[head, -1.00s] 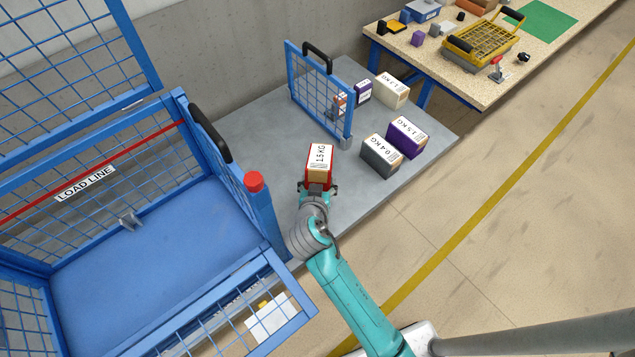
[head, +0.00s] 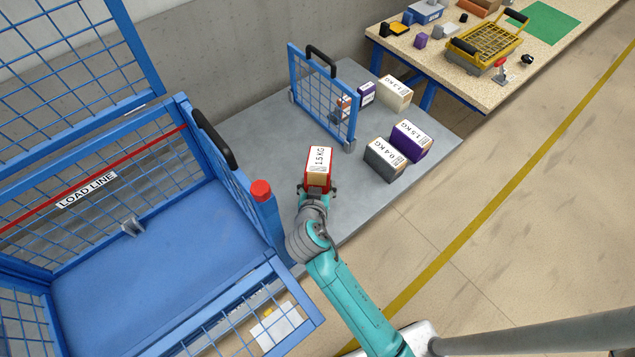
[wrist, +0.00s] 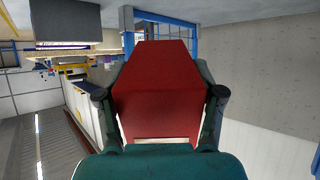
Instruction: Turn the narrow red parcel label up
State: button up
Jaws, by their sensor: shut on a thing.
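The narrow red parcel (head: 327,154) has a white label reading 1.5 KG, which faces up toward the head camera, and a tan end toward my gripper. My gripper (head: 317,188) is shut on this parcel at its near end. In the wrist view the red parcel (wrist: 160,95) fills the middle, with a gripper finger on each side of it. A plain red face shows there, with a pale strip at its lower edge. Whether the parcel touches the grey surface (head: 262,140) is hard to tell.
A grey 0.4 KG parcel (head: 384,160) and a purple 1.5 KG parcel (head: 411,142) stand to the right. A white parcel (head: 395,92) and a small purple one (head: 366,93) lie behind a blue mesh gate (head: 325,100). A blue cage (head: 130,260) stands left.

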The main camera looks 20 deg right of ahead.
jog(key=shift+w+f, duration=0.1)
jog(key=shift+f, duration=4.15)
jog(key=shift+f, duration=0.6)
jog(key=o, duration=1.6)
jog(key=shift+o, duration=1.2)
jog(key=shift+s+f, duration=0.2)
jog(key=shift+f, duration=0.05)
notch_tip(320, 180, up, 10)
jog(key=shift+w+r, duration=0.1)
jog(key=shift+r, duration=0.05)
